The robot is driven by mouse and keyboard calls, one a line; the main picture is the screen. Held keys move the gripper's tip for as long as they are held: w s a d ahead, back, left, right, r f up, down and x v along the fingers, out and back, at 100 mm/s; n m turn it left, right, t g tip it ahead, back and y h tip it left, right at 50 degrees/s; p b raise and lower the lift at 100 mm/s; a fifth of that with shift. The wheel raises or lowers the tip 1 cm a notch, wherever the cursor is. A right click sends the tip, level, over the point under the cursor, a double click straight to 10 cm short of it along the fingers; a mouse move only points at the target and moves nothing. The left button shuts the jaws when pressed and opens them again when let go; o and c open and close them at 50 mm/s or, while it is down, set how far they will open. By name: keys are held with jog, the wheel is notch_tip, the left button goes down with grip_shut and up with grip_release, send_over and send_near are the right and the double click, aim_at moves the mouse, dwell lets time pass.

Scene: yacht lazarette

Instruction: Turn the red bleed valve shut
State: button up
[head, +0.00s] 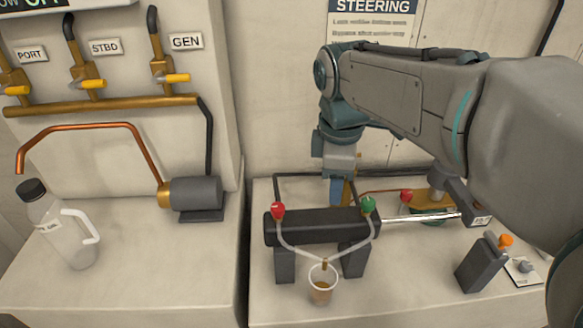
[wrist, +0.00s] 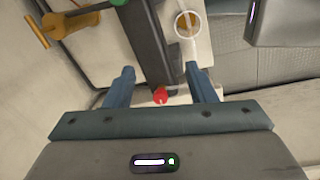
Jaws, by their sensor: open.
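The red bleed valve (head: 278,210) sits at the left end of a black cylinder (head: 325,226). A green valve (head: 368,205) sits at its right end. Clear hoses run from both down to a cup (head: 321,287) with brown fluid. My gripper (head: 338,192) points down behind the cylinder, between the two valves, apart from the red one. In the wrist view my gripper (wrist: 160,72) is open and empty. The red valve (wrist: 160,95) shows between the fingers there; how far below them is unclear. The cup (wrist: 187,25) also shows there, ahead of the right finger.
Another red knob (head: 406,195) sits on a brass fitting right of the cylinder. A jug (head: 60,225) and a pump (head: 195,192) stand on the left bench. The bench front left of the cup is clear.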

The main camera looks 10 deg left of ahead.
aim_at(277, 206)
jog(key=w+a+r+n+g, duration=0.1)
jog(key=w+a+r+n, duration=0.15)
jog(key=a+n, duration=0.9)
notch_tip(277, 206, down, 13)
jog(key=shift+s+r+b, duration=0.1)
jog(key=shift+s+b, duration=0.05)
jog(key=shift+b, duration=0.65)
jog(key=c, duration=1)
